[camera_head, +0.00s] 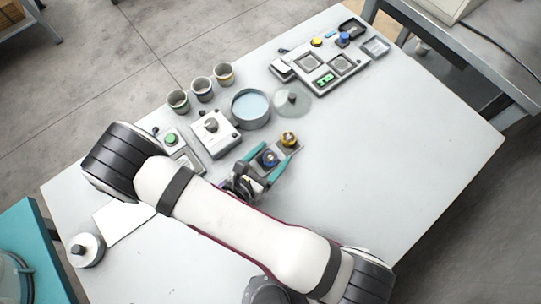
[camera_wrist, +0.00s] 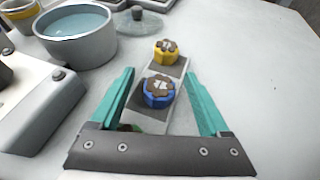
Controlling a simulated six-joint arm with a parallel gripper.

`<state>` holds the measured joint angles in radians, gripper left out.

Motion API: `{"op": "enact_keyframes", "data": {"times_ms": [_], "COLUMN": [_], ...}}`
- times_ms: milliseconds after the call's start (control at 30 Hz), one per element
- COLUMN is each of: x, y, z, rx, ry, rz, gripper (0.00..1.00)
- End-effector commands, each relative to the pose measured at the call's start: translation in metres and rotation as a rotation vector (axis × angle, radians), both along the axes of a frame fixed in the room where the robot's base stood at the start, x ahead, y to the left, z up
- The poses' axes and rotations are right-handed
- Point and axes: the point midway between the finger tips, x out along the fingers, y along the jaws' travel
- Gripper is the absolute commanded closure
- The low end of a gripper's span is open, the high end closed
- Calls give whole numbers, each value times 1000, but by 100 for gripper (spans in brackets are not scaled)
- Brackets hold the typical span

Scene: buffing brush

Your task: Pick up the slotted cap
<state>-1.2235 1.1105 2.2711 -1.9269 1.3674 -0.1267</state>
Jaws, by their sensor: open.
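A pale strip (camera_wrist: 150,119) lies on the table with dark pads and knobbed caps on it. One cap is blue with a brown, notched top (camera_wrist: 158,91), and a yellow one (camera_wrist: 166,52) sits farther along. In the head view the blue cap (camera_head: 268,158) and yellow cap (camera_head: 289,139) also show. I cannot tell which is called the slotted cap. My gripper (camera_wrist: 160,74) is open, its teal fingers on either side of the blue cap with visible gaps. In the head view my gripper (camera_head: 277,152) points toward the yellow cap. A green patch shows near the gripper's base, mostly hidden.
A bowl of bluish liquid (camera_head: 251,108) and a glass lid (camera_head: 293,101) stand behind the strip. A white box with a knob (camera_head: 215,135) is to the left, with several cups beyond it. A device panel (camera_head: 320,67) lies at the back. The table's right side is clear.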

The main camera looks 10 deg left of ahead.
Motion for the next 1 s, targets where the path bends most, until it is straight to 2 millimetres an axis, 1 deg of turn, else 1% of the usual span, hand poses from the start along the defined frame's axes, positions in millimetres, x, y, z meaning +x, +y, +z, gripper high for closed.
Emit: {"op": "enact_keyframes", "data": {"times_ms": [100, 133, 267, 300, 367, 400, 467, 500, 567, 867, 967, 1000], "x": [0, 0, 0, 0, 0, -1, -1, -1, -1, -1, 0, 0], "y": [0, 0, 0, 0, 0, 1, 1, 0, 0, 1, 1, 1], "z": [0, 0, 0, 0, 0, 0, 0, 0, 0, 3, 16, 25], "rx": [0, 0, 0, 0, 0, 0, 0, 0, 0, 0, 3, 3], "ry": [0, 0, 0, 0, 0, 0, 0, 0, 0, -1, -2, -1], "rz": [1, 1, 1, 1, 1, 1, 0, 0, 0, 0, 1, 0], "gripper": [20, 22, 45, 52, 63, 70, 81, 88, 99, 100, 100, 100]}}
